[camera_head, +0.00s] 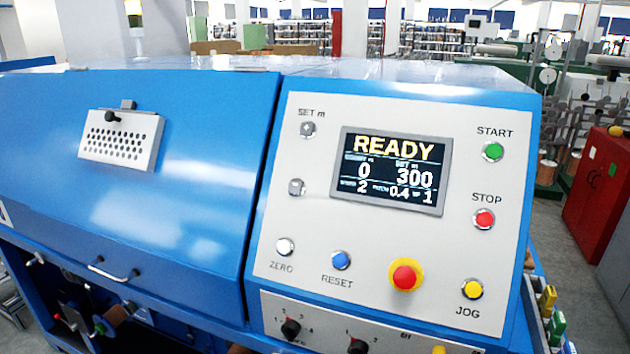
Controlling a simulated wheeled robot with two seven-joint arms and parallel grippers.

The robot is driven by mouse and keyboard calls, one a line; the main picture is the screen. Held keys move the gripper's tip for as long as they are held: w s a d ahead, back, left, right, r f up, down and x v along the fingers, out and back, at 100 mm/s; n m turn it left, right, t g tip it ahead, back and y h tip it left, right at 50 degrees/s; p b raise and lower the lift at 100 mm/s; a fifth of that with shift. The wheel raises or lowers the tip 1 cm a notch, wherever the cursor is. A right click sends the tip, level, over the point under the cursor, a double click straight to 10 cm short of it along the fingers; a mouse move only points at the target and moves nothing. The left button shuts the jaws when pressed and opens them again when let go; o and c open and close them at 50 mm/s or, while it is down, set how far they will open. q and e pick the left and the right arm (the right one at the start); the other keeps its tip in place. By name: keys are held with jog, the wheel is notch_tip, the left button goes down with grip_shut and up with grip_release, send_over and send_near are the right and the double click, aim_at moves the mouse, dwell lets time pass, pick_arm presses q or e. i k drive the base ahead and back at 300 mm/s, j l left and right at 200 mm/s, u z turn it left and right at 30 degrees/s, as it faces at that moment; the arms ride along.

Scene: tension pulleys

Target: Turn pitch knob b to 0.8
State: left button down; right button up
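The control panel (325,110) of a blue machine fills the right half of the head view. Its display (391,170) reads READY, with 0, 300, 2, 0.4 and 1 below; the small label by 0.4 looks like PITCH. On a lower strip, a black knob (291,328) has small numbers around it. A second black knob (358,346) is cut by the bottom edge, and a yellow part (438,350) shows to its right. I cannot tell which knob is pitch knob b. Neither of my grippers is in view.
The panel carries a green START button (493,151), a red STOP button (484,218), a red emergency button (405,276), a yellow JOG button (472,290) and a blue RESET button (341,260). A closed blue cover (190,190) with a handle (112,272) lies left.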

aim_at(132, 308)
jog(key=u, duration=1.25)
